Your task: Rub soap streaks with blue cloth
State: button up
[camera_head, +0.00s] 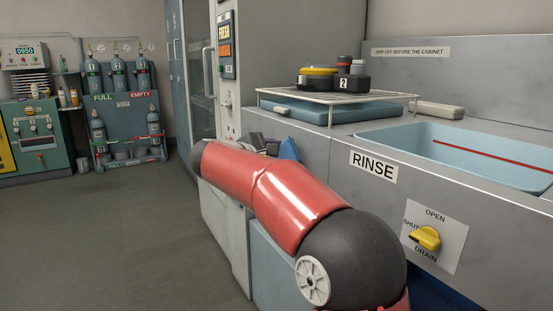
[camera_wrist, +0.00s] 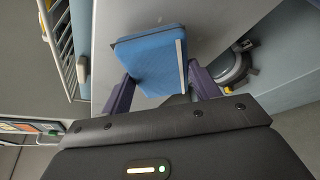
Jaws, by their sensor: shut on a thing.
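My gripper (camera_wrist: 160,92) is shut on a blue cloth (camera_wrist: 152,58), which shows as a flat folded block with a pale edge between the two dark fingers in the wrist view. In the head view my red arm reaches out to the left, and a small blue part of the cloth (camera_head: 289,149) shows beyond it at the counter's left end. Most of the gripper is hidden behind the arm there. I cannot make out soap streaks in either view.
The rinse basin (camera_head: 400,137) is pale blue with a red line inside. A yellow drain handle (camera_head: 425,238) sits on the counter front. A white wire rack (camera_head: 335,97) stands over a blue tray (camera_head: 340,113). A tall cabinet (camera_head: 190,70) stands behind. Open floor lies left.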

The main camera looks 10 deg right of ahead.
jog(key=shift+w+d, duration=0.15)
jog(key=shift+d, duration=0.45)
jog(key=shift+s+d+r+p, duration=0.15)
jog(key=shift+s+d+p, duration=0.15)
jog(key=shift+p, duration=0.3)
jog(key=shift+w, duration=0.35)
dwell(0.5)
jog(key=s+a, duration=0.1)
jog(key=a, duration=0.5)
jog(key=shift+s+p, duration=0.4)
